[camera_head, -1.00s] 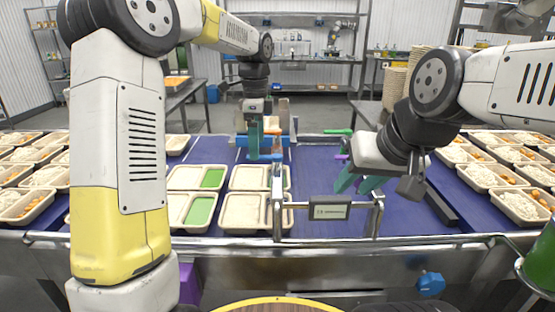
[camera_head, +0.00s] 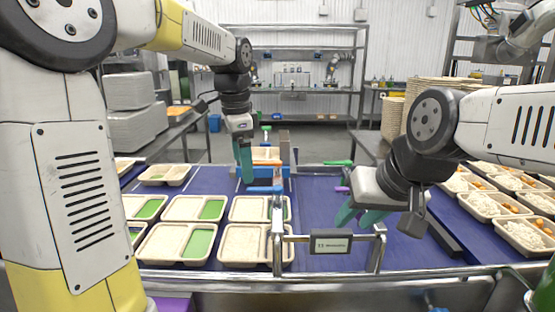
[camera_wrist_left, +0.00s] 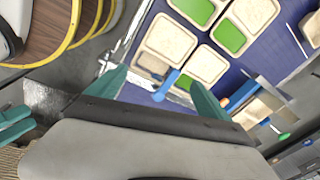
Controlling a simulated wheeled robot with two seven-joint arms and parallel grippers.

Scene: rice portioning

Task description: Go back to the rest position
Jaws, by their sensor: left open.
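My left gripper (camera_head: 245,165) has teal fingers and hangs above the blue belt behind the trays. In the left wrist view its fingers (camera_wrist_left: 160,88) stand wide apart, with nothing gripped between them. A blue-handled tool (camera_wrist_left: 166,85) shows beyond them, over a tray.
Two-compartment trays (camera_head: 171,225), some with green in one side, stand on the belt (camera_head: 310,195). A metal frame with a label plate (camera_head: 331,243) stands in front. Filled trays (camera_head: 490,207) line the right. Stacked trays (camera_head: 395,115) stand behind.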

